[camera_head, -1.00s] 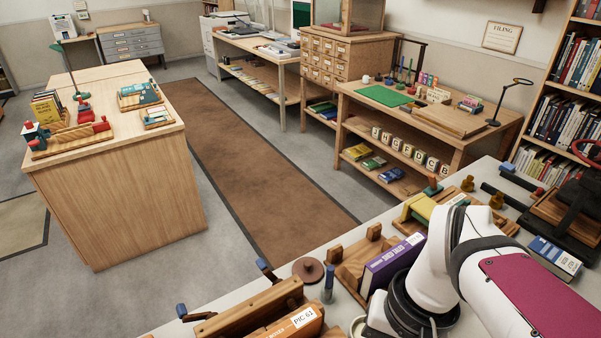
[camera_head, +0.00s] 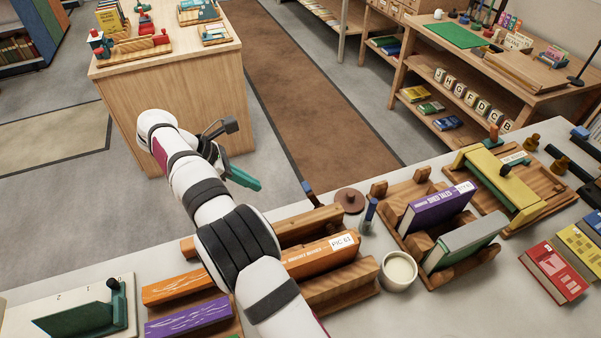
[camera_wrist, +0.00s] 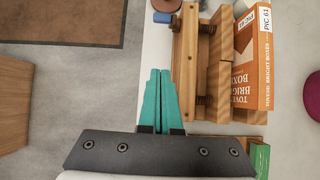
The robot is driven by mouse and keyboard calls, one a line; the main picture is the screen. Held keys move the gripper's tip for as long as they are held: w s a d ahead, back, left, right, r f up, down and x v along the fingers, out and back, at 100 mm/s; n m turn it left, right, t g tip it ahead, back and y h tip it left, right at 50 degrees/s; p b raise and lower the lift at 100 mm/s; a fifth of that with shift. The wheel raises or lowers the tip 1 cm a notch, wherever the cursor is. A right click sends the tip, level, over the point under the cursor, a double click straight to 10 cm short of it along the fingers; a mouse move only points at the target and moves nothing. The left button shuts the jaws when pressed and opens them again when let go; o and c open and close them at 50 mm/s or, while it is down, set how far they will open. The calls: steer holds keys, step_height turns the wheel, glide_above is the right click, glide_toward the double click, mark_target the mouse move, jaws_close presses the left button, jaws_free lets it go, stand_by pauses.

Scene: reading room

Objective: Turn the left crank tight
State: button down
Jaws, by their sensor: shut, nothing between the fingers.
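The wooden press (camera_head: 300,228) stands at the table's far edge with an orange book (camera_head: 320,257) in it. The blue-handled right crank (camera_head: 307,188) sticks up at its right end. It also shows in the wrist view (camera_wrist: 162,17), at the top. The left crank is not visible; my arm covers that end in the head view and my fingers may cover it in the wrist view. My gripper (camera_head: 258,186) has its green fingers together and empty, beyond the press's far side. In the wrist view the fingertips (camera_wrist: 160,73) are beside the press's outer board (camera_wrist: 185,60).
A brown disc (camera_head: 349,200), a blue-topped tool (camera_head: 370,213) and a white cup (camera_head: 398,271) stand right of the press. A purple book (camera_head: 440,207) stands in a wooden holder. Floor lies open beyond the table edge.

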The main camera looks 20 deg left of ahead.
mark_target(313, 198)
steer(key=w+d+f, duration=0.6)
steer(key=shift+w+d+f, duration=0.25)
steer(key=shift+w+d, duration=0.1)
stand_by(0.4)
steer(key=shift+w+d+r, duration=0.15)
steer(key=shift+w+r, duration=0.05)
